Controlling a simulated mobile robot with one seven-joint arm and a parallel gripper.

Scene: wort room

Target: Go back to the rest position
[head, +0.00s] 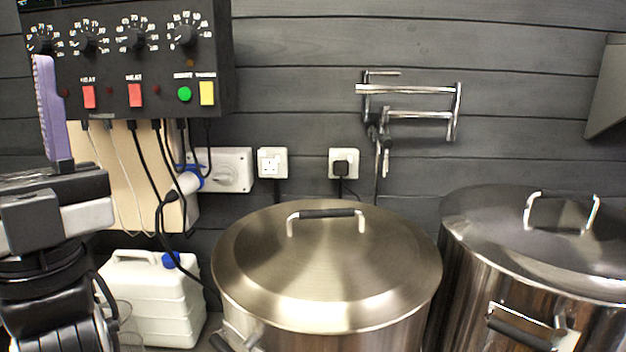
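My gripper (44,70) is at the left edge of the head view, pointing up. A single purple finger shows above its black and grey body, seen from the side. The other finger cannot be told apart, so I cannot see whether the gripper is open or shut. No object shows at the fingertip. The finger stands in front of the lower left of the black control box (120,60); I cannot tell how far apart they are.
A large lidded steel pot (325,265) stands in the middle, and another lidded pot (540,240) at the right. A white jerrycan (155,300) with a blue cap stands beside my arm. Cables hang below the control box. A folding wall tap (410,110) is above the pots.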

